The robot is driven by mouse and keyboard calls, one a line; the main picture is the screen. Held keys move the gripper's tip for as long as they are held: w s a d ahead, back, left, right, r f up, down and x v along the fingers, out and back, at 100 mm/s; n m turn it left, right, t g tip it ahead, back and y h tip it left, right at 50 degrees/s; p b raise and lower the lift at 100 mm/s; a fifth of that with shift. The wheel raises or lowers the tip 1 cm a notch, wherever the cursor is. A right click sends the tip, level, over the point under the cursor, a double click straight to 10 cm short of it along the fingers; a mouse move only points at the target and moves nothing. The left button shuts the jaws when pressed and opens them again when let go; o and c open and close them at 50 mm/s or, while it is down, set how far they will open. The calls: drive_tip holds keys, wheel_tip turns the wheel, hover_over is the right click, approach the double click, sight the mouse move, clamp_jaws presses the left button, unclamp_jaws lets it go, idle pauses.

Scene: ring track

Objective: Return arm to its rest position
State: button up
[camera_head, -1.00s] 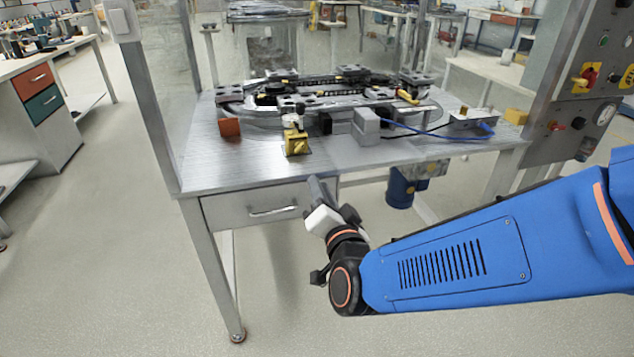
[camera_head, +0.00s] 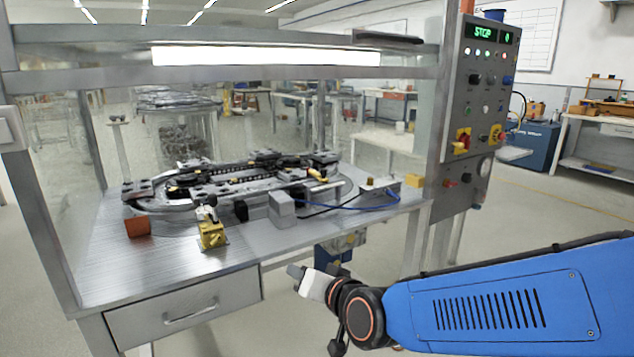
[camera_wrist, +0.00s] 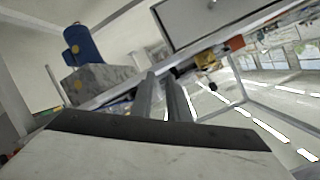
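My arm reaches in from the right in the head view, with my gripper (camera_head: 298,282) low in front of the bench, beside the right end of its drawer. It is clear of the bench and of the things on it. In the wrist view, the two grey fingers of my gripper (camera_wrist: 162,92) stand a narrow gap apart, with nothing seen between them. The wrist view is tilted and shows the bench drawer (camera_wrist: 205,18) beyond the fingertips.
The metal bench (camera_head: 110,268) carries the ring track (camera_head: 165,208), an orange block (camera_head: 137,226), a yellow fixture (camera_head: 212,236) and a grey block (camera_head: 282,207). A control panel (camera_head: 478,110) reading STOP stands at right. A blue motor (camera_wrist: 85,45) hangs under the bench. Open floor lies at right.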

drive_tip(key=s+d+f+g+h, duration=0.1)
drive_tip(key=s+d+g+h, duration=0.1)
drive_tip(key=s+d, duration=0.4)
drive_tip(key=s+d+f+g+h, duration=0.2)
drive_tip(key=s+d, duration=0.5)
drive_tip(key=d, duration=0.9)
drive_tip(key=s+d+f+g+h, duration=0.1)
drive_tip(key=s+d+g+h, duration=0.2)
drive_tip(key=s+d, duration=0.3)
drive_tip(key=d, duration=0.4)
drive_tip(key=shift+s+d+f+n+h, duration=0.35)
drive_tip(key=shift+s+d+n+h, duration=0.05)
clamp_jaws()
